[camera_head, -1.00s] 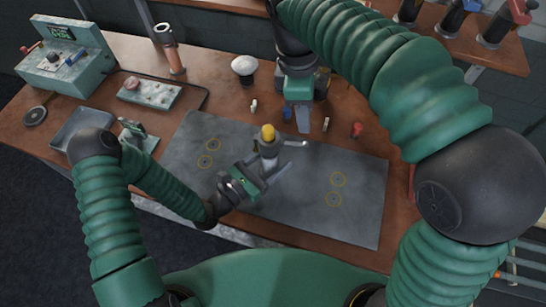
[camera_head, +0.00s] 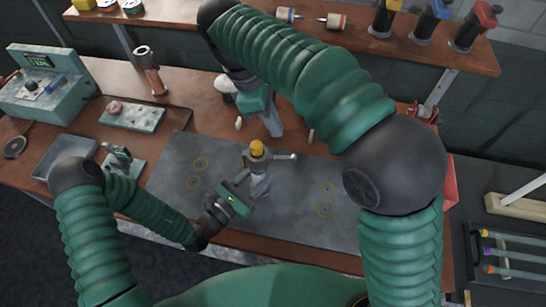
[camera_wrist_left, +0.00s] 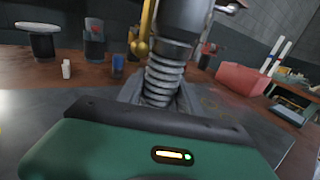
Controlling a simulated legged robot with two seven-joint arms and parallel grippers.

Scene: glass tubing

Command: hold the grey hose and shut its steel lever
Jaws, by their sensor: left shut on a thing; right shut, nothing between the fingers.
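The grey hose (camera_head: 259,170) stands upright on the dark mat, with a yellow cap (camera_head: 257,147) on top. Its steel lever (camera_head: 285,157) sticks out to the right near the top. My left gripper (camera_head: 258,187) is shut on the lower part of the hose. In the left wrist view the ribbed hose (camera_wrist_left: 165,78) rises between the fingers, and part of the steel lever (camera_wrist_left: 230,6) shows at the top edge. My right gripper (camera_head: 273,127) is shut and empty, behind the hose in the head view and apart from it and the lever.
The mat (camera_head: 300,210) is bare right of the hose. A teal control box (camera_head: 40,85), a metal tray (camera_head: 65,152) and a copper-coloured cylinder (camera_head: 150,72) stand to the left. A red box (camera_wrist_left: 243,78) shows in the left wrist view. A shelf (camera_head: 350,45) runs along the back.

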